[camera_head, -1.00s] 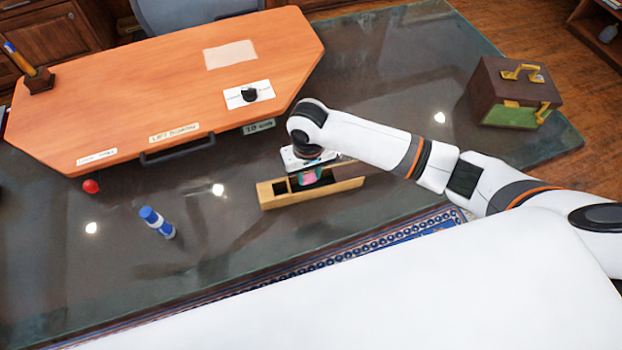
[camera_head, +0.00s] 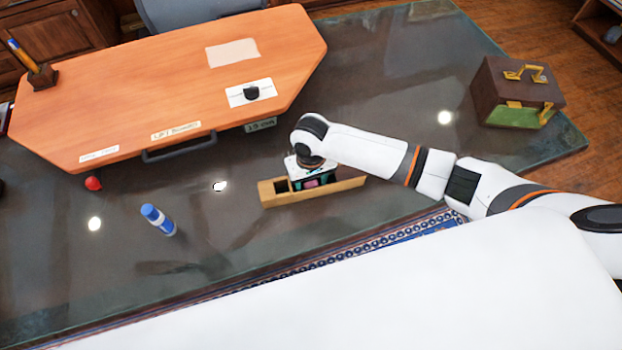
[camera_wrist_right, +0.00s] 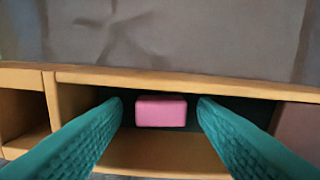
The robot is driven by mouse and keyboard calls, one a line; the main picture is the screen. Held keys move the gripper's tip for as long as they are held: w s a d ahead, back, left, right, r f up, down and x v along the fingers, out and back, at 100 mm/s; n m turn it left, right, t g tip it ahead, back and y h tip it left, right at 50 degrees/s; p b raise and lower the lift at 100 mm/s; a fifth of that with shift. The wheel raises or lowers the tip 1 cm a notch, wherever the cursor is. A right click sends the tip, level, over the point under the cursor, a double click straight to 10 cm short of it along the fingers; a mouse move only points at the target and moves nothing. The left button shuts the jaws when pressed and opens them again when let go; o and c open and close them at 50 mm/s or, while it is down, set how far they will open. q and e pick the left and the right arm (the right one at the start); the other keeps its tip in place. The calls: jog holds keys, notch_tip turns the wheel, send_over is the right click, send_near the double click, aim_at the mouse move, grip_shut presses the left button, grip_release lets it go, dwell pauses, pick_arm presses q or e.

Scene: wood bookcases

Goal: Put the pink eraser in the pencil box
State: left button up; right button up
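The pencil box (camera_head: 345,189) is a long, open wooden box with compartments, lying on the dark glass table; its rim (camera_wrist_right: 230,86) also shows in the right wrist view. The pink eraser (camera_wrist_right: 161,111) is inside its wide middle compartment, and it shows as a small pink patch (camera_head: 312,183) in the head view. My right gripper (camera_wrist_right: 160,106) reaches down into that compartment. Its teal fingers stand on either side of the eraser with a gap on both sides, so it is open. Whether the eraser touches the box floor is hard to see. My left gripper is not in view.
An orange wooden board (camera_head: 180,90) with a dark handle and labels fills the back left. A blue glue stick (camera_head: 158,219) and a red ball (camera_head: 93,183) lie at the left. A brown and green case (camera_head: 517,92) stands at the right. The table front left is clear.

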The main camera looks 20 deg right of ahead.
aim_at(311, 184)
jog(key=shift+r, duration=0.15)
notch_tip(311, 184, up, 12)
dwell(0.5)
dwell(0.4)
